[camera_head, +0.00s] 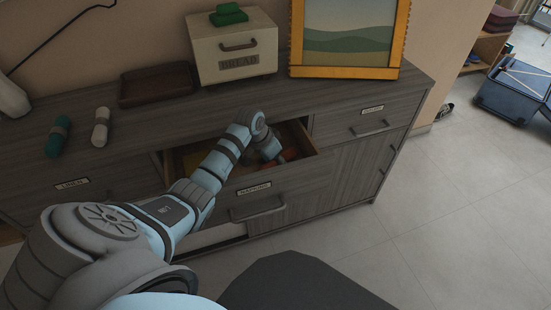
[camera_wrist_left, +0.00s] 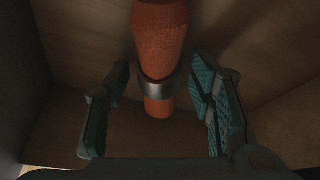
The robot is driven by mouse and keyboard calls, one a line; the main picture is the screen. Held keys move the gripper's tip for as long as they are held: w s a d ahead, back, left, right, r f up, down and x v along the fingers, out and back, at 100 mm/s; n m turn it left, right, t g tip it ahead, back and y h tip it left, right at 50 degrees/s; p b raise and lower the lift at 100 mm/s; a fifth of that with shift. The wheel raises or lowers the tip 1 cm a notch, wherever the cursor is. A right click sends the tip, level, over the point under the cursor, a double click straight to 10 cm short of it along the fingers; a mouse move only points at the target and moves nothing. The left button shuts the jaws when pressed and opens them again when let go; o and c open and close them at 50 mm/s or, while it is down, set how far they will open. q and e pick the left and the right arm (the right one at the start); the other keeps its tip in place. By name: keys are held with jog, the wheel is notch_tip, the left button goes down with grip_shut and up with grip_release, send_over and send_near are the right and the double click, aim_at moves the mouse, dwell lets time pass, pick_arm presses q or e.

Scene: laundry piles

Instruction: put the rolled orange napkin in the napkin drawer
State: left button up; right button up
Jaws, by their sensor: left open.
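The rolled orange napkin (camera_wrist_left: 160,40) has a grey metal ring around it. In the left wrist view it lies lengthwise between the two fingers of my left gripper (camera_wrist_left: 165,108), with a gap on both sides. The napkin also shows in the head view (camera_head: 291,155), inside the open drawer labelled for napkins (camera_head: 302,133). My left gripper (camera_head: 277,157) is open, reaching down into that drawer, and partly hides the napkin. Whether the napkin rests fully on the drawer's floor, I cannot tell. My right gripper is not in view.
On the dresser top (camera_head: 340,92) stand a bread box (camera_head: 236,50) with a green item (camera_head: 229,15), a picture frame (camera_head: 347,70), a brown tray (camera_head: 156,84), and green (camera_head: 58,136) and white (camera_head: 101,127) rolls. Another labelled drawer (camera_head: 365,122) is shut at right.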

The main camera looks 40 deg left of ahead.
pick_arm(q)
jog(key=p+v, duration=0.5)
jog(key=v, duration=0.7)
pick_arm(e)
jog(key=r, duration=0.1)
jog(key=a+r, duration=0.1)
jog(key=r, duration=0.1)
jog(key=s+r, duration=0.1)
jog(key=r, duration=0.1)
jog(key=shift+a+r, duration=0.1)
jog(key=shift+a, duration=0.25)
pick_arm(q)
jog(key=shift+s+a, duration=0.1)
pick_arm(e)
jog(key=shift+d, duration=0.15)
